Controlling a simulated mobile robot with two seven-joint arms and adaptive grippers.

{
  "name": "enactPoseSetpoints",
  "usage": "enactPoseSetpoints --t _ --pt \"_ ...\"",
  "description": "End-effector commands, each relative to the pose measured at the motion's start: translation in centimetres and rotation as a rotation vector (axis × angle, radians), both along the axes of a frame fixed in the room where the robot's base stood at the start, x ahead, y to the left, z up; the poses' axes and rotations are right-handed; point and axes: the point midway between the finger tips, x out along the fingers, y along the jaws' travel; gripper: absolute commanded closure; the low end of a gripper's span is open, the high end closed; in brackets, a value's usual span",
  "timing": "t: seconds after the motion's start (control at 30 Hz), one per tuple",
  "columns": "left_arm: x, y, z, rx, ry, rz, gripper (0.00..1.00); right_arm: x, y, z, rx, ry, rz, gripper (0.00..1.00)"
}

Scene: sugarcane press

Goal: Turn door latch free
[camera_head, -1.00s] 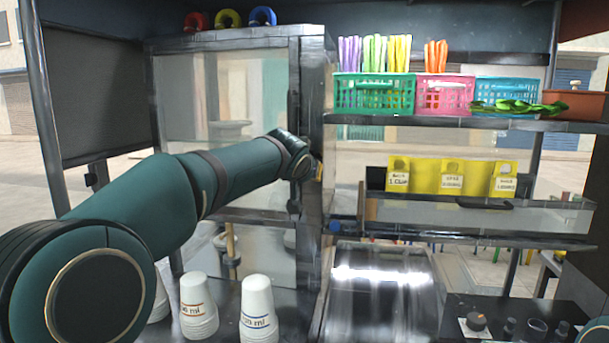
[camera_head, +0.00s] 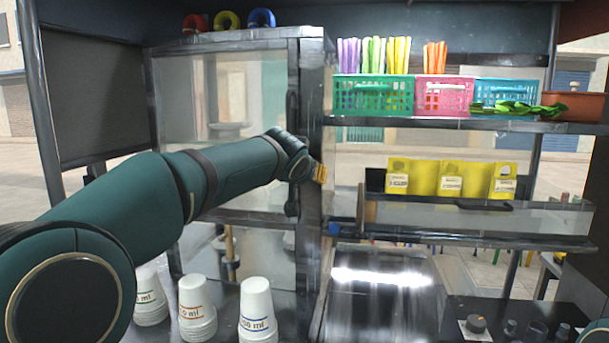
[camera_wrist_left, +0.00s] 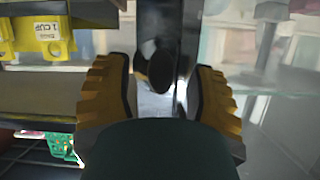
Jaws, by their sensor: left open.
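The glass-panelled door (camera_head: 222,95) of the press cabinet stands at the left in the head view and looks closed. My left gripper (camera_head: 319,172) is at the post on the door's right side, with only its yellow-brown fingertip showing past the wrist. In the left wrist view my left gripper (camera_wrist_left: 160,85) is open, with one ridged finger on each side of a dark rounded knob, which looks like the door latch (camera_wrist_left: 156,62). Contact between fingers and knob cannot be told. My own wrist hides the latch in the head view. My right gripper is not in view.
Stacks of paper cups (camera_head: 257,305) stand below my left arm. Coloured baskets (camera_head: 374,95) sit on the upper shelf to the right. A rack with yellow labelled holders (camera_head: 450,180) is below them. A metal chute (camera_head: 383,300) lies right of the post.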

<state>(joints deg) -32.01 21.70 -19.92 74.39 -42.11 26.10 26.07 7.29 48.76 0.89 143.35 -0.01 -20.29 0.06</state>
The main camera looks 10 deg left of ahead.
Motion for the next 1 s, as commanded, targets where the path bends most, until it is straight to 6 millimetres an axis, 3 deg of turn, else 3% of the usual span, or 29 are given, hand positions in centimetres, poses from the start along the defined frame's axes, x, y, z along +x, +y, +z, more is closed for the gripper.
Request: enactPoseSetpoints --t 0.3,0.5,1.0 --pt "-6.0 0.0 2.6 -0.001 -0.002 -0.003 0.44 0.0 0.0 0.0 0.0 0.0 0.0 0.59" --pt "-8.6 0.0 3.6 0.0 -0.001 -0.003 0.44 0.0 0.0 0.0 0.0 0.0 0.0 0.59" --pt "-9.5 0.0 3.9 0.001 0.0 -0.001 0.44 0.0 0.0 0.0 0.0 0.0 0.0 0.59"
